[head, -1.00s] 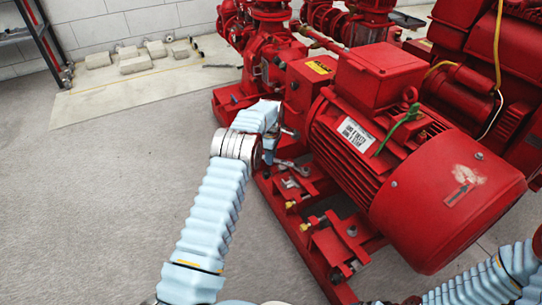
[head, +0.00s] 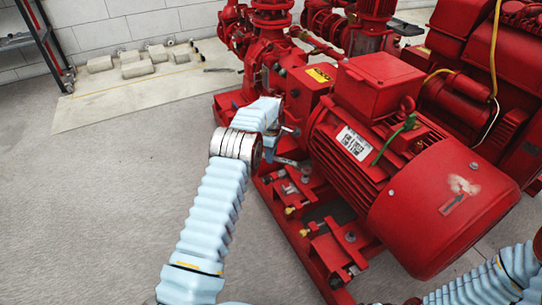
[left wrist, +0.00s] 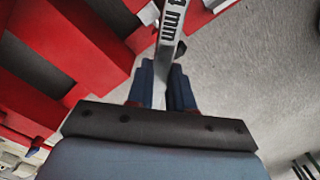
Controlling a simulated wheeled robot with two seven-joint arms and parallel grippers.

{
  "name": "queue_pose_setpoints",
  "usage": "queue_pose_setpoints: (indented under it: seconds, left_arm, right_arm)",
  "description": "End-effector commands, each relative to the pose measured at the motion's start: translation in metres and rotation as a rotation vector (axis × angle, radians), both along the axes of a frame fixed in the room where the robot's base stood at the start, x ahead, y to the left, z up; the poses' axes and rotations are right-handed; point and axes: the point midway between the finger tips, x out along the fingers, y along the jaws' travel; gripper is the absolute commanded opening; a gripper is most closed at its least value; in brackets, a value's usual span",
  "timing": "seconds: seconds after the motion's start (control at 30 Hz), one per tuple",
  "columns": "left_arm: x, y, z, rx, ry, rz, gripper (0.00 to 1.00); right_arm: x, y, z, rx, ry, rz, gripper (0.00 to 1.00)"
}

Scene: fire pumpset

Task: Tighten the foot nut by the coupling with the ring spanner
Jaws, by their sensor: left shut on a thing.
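The red motor (head: 375,150) stands on a red base frame (head: 318,262). My left gripper (head: 270,152) is low beside the motor's near corner at the coupling end, partly hidden by my own wrist. The left wrist view shows its two blue fingers (left wrist: 168,88) shut on the grey spanner (left wrist: 172,30), which has "mm" marked on its shank. In the head view the spanner (head: 286,161) is a small grey strip pointing right towards the motor foot. A small grey nut or bolt head (head: 306,169) shows there; I cannot tell whether the ring is around it. My right gripper is out of view.
The red pump (head: 262,75) and its pipework stand behind the coupling. Brass-coloured fittings (head: 290,211) stick out along the base frame. The grey floor (head: 100,200) at left is clear; pale blocks (head: 137,68) lie farther back.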

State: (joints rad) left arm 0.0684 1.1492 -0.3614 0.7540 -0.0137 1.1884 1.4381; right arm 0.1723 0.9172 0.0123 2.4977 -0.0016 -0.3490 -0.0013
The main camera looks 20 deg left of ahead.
Motion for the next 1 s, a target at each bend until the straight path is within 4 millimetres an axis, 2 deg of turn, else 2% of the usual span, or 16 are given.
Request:
queue_pose_setpoints:
  seconds: [0.13,0.53,1.0]
  left_arm:
    - [0.0,0.0,0.009,0.0,-0.001,0.0,0.0]
    - [0.0,0.0,0.009,0.0,-0.001,0.0,0.0]
    - [-0.008,-0.001,-0.015,0.0,-0.002,0.06,0.0]
  right_arm:
    - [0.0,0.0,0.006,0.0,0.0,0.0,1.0]
    - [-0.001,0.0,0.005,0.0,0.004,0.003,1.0]
    - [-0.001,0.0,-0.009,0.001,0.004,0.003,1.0]
